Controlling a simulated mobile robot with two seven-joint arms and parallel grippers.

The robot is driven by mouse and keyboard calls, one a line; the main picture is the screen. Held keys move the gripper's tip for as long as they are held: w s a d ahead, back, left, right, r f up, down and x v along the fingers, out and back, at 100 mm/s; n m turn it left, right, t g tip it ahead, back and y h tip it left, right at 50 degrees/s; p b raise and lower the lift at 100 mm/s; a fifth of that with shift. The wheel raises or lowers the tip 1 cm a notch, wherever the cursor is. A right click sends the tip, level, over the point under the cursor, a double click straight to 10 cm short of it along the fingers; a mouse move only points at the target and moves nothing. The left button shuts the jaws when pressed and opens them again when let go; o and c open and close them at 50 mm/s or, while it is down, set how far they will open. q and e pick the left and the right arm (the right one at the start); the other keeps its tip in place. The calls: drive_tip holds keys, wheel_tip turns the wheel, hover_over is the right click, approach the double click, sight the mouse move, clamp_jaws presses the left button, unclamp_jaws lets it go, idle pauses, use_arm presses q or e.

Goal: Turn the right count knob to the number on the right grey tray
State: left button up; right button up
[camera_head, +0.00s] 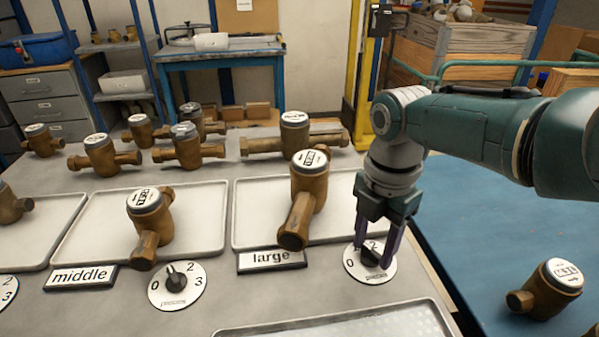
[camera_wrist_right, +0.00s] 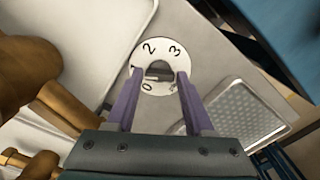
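The right count knob (camera_head: 371,256) is a black knob on a round white dial (camera_head: 352,270) with numbers, in front of the right grey tray (camera_head: 240,212) labelled "large" (camera_head: 271,260). One brass meter (camera_head: 308,190) stands on that tray. My right gripper (camera_head: 373,257) points down at the dial, with its purple fingers on either side of the knob. In the right wrist view the dial (camera_wrist_right: 160,52) lies between the fingertips (camera_wrist_right: 159,76), which are apart with gaps beside the knob. The knob's exact pointing is hard to tell. My left gripper is out of view.
The middle tray (camera_head: 215,240) holds one meter (camera_head: 150,220), with its own knob (camera_head: 177,276) in front. Several brass meters stand behind the trays. A perforated metal tray (camera_head: 425,325) lies at the front. Another meter (camera_head: 548,290) stands on the blue surface (camera_head: 475,240) at right.

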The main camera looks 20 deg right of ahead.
sight(372, 250)
drive_tip(key=o, duration=0.3)
drive_tip(key=shift+o, duration=0.2)
wheel_tip(372, 250, up, 10)
drive_tip(key=p, duration=0.4)
drive_tip(key=shift+p, duration=0.35)
